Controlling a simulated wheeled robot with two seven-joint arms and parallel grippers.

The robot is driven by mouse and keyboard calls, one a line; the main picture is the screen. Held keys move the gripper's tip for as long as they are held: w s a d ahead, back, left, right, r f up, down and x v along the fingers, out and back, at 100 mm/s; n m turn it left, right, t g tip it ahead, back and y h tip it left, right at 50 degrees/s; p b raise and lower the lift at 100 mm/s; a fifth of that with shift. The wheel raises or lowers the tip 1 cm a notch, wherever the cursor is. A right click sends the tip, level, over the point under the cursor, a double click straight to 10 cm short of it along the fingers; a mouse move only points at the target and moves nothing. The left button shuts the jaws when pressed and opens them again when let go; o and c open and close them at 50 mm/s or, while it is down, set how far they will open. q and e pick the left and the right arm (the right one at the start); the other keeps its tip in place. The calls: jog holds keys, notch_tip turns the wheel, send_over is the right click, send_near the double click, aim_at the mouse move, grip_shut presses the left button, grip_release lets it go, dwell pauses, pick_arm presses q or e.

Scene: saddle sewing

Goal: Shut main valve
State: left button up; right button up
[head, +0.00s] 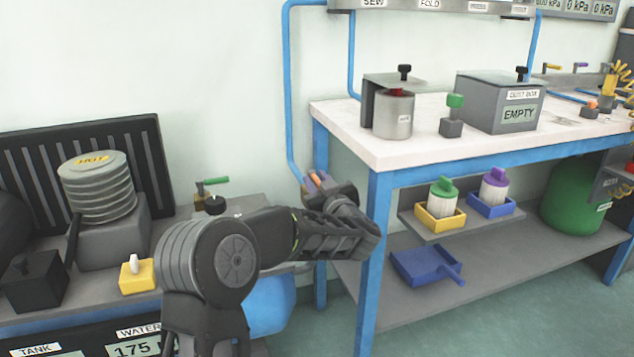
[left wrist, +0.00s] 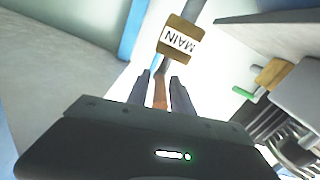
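The main valve shows in the left wrist view as a tan block with a white MAIN label (left wrist: 180,42) on a grey pipe. Its orange-brown handle (left wrist: 160,92) lies between the two fingers of my left gripper (left wrist: 160,95). A gap shows on each side of the handle, so the fingers look open around it. In the head view my left gripper (head: 315,183) is beside the left end of the workbench, near the blue pipe on the wall. The arm and gripper hide most of the valve there. My right gripper is in neither view.
The white-topped workbench (head: 345,130) with blue legs stands just right of the gripper. A green-handled valve (head: 212,184) sits on the lower grey bench to the left, near a ribbed HOT cylinder (head: 97,190). A blue pipe (head: 288,90) runs down the wall.

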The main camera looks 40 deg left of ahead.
pick_arm(q)
grip_shut()
dwell(1.1)
